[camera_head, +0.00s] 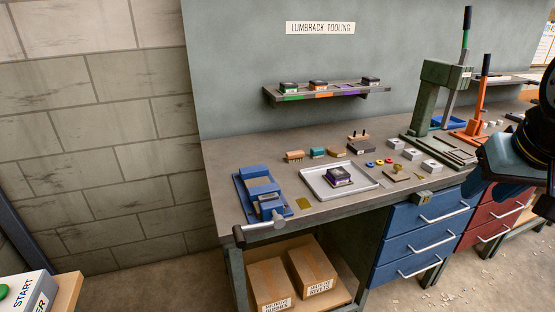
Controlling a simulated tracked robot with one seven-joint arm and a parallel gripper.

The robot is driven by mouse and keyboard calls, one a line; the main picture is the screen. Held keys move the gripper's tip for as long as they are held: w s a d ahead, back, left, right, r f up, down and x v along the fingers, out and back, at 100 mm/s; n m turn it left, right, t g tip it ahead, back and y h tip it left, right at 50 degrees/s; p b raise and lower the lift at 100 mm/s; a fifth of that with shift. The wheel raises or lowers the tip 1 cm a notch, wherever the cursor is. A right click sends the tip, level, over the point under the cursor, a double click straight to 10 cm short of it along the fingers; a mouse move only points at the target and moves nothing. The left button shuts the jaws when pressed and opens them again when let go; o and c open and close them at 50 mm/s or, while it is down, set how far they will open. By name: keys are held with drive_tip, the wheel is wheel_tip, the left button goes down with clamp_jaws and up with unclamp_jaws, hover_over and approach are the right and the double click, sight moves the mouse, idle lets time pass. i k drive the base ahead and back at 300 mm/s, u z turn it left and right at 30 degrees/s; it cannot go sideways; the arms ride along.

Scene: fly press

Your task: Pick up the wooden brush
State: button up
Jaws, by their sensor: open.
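The wooden brush appears to be the small brown block (294,155) lying on the bench top, behind the blue vise and left of a small teal block. It is small in the picture, so its bristles are hard to make out. My gripper (512,188) is at the right edge, dark and partly cut off by the frame. It is in front of the drawers, far to the right of the brush and apart from it. It is open, and nothing shows in it.
A blue vise (262,192) stands at the bench's left end, its handle past the front edge. A metal tray (359,193) holds a dark purple-marked block. A green fly press (425,105) and an orange-handled press (482,95) stand at right. A shelf (335,92) hangs behind.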

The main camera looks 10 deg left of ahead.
sight(295, 156)
drive_tip(key=u, duration=0.1)
drive_tip(key=i, duration=1)
drive_tip(key=z, duration=0.1)
